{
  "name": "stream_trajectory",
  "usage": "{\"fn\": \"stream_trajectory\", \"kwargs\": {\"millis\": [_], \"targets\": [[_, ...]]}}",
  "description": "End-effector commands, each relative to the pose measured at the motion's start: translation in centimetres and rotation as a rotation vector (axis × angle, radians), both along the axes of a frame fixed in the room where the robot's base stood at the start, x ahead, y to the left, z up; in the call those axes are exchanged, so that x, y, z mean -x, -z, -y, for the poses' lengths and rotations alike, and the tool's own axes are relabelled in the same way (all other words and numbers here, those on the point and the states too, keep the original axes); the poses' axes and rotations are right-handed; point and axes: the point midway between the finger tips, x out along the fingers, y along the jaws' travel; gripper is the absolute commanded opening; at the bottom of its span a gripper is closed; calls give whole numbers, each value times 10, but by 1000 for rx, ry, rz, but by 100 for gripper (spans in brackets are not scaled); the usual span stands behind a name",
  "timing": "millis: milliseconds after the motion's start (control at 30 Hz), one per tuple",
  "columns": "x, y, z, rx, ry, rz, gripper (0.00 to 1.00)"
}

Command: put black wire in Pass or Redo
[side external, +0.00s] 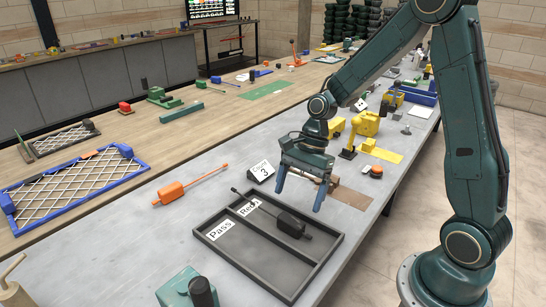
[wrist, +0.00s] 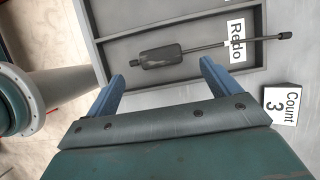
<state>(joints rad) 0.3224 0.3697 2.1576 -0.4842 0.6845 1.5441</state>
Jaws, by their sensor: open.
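The black wire (side external: 291,223), a thin rod with a thick dark block, lies in the Redo compartment of the dark grey tray (side external: 262,270). In the wrist view the black wire (wrist: 162,57) crosses the Redo label (wrist: 236,40), and its thin knobbed end sticks out past the tray's rim. The Pass label (side external: 219,230) marks the other compartment, which looks empty. My gripper (side external: 299,199) is open and empty above the Redo side. Its blue fingers (wrist: 160,72) are apart from the wire.
A Count 3 sign (side external: 262,171) stands beside the tray. An orange rod with a block (side external: 172,192) lies left of it. A blue-framed mesh panel (side external: 75,185) lies farther left. A teal device (side external: 186,287) stands in front. An orange button (side external: 376,171) sits behind my gripper.

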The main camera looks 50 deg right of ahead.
Motion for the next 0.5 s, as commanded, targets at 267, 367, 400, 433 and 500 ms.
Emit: {"fn": "stream_trajectory", "kwargs": {"millis": [267, 367, 400, 433, 500], "targets": [[-1, -46, 19, 1, 2, 5, 88], [-1, -58, 24, 1, 1, 3, 88], [-1, -62, 26, 0, 1, 3, 88], [-1, -65, 27, 0, 0, 3, 88], [-1, -71, 29, 0, 1, 3, 88]]}}
